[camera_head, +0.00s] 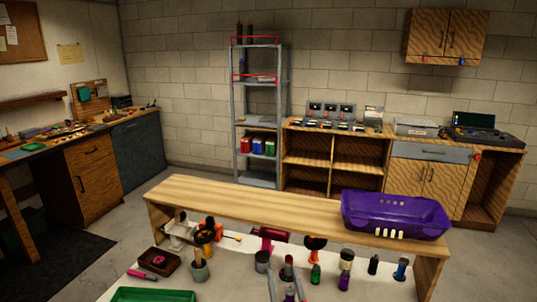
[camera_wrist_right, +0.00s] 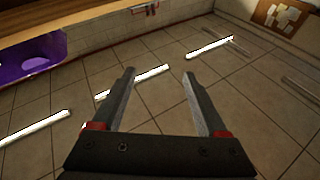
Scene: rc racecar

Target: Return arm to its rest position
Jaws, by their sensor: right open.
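My right gripper (camera_wrist_right: 158,73) is open in the right wrist view, with nothing between its two grey fingers. The rest of my right arm is out of frame there. My left gripper is not seen in either view.
A wooden bench shelf (camera_head: 255,203) spans the back of the work surface and carries a purple bin (camera_head: 395,213). Several bottles, cups and small parts stand below it. A green tray (camera_head: 152,295) lies at the front left. A grey shelf rack (camera_head: 258,100) stands behind.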

